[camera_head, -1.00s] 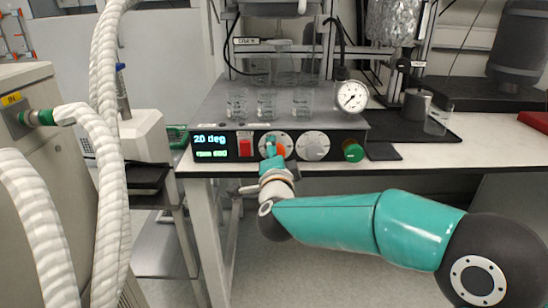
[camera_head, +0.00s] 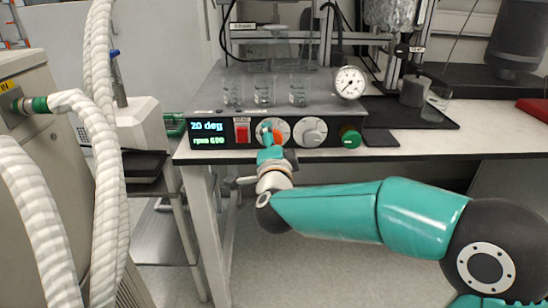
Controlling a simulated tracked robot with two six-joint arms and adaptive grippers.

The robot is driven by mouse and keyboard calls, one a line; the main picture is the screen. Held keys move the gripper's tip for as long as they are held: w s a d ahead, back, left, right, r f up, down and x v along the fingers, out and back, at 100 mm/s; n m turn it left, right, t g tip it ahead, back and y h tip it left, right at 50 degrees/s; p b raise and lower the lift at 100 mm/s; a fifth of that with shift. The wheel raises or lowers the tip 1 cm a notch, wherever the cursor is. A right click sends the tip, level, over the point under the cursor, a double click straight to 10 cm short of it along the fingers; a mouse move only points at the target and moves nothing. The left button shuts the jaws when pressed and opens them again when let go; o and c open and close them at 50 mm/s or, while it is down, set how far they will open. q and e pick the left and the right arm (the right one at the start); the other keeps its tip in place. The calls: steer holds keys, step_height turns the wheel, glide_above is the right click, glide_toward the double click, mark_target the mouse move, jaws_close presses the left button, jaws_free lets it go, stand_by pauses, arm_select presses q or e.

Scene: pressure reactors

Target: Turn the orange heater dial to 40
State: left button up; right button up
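The heater dial with an orange centre (camera_head: 277,138) is on the black front panel of the heater unit (camera_head: 223,117), which stands on the bench. My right gripper (camera_head: 268,133) is at this dial, in front of its left part. Its fingers are small and overlap the dial, so I cannot tell whether they grip it. The display (camera_head: 207,127) on the panel's left reads "20 deg" above, and below it an rpm value that looks like 600. My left gripper is not in view.
Right of the dial are a grey knob (camera_head: 313,131) and a green knob (camera_head: 350,137); a red switch (camera_head: 242,130) is to its left. Several glass beakers (camera_head: 264,92) and a round gauge (camera_head: 349,83) are above. White ribbed hoses (camera_head: 103,150) hang at the left.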

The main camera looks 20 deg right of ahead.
steer(key=v, duration=1)
steer(key=shift+s, duration=0.3)
